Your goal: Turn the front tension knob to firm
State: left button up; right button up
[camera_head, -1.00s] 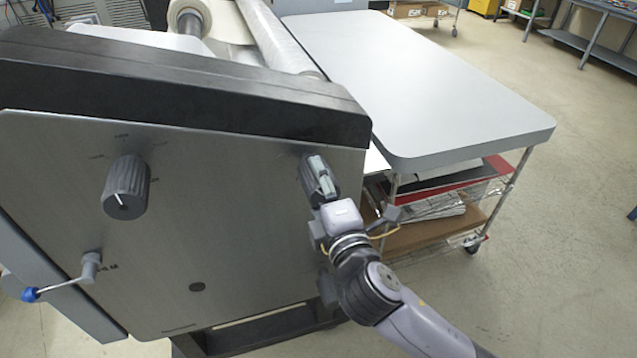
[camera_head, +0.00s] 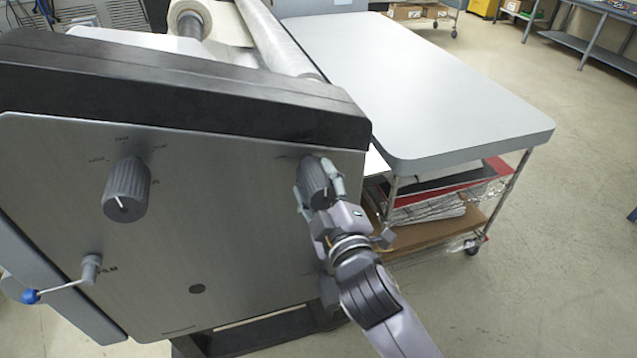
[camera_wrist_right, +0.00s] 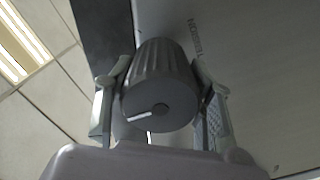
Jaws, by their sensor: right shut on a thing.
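The tension knob at the right of the laminator's side panel (camera_head: 230,265) is a dark grey ribbed cylinder (camera_head: 314,183). My right gripper (camera_head: 320,187) is shut on it, with one finger on each side. In the right wrist view the knob (camera_wrist_right: 160,88) fills the space between the two fingers (camera_wrist_right: 162,95). A white pointer line shows on its end face, and the panel beside it carries the lettering "TENSION". The marks around the knob are mostly hidden or too small to read. My left gripper is not in view.
A second ribbed knob (camera_head: 127,189) is at the left of the panel, above a crank with a blue handle end (camera_head: 30,296). A grey-topped table (camera_head: 420,85) stands to the right, with a wire-shelf cart under it. Open floor (camera_head: 550,230) lies at the right.

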jog(key=shift+f, duration=0.1)
dwell(0.3)
jog(key=o, duration=1.2)
jog(key=shift+c, duration=0.2)
jog(key=v, duration=1.2)
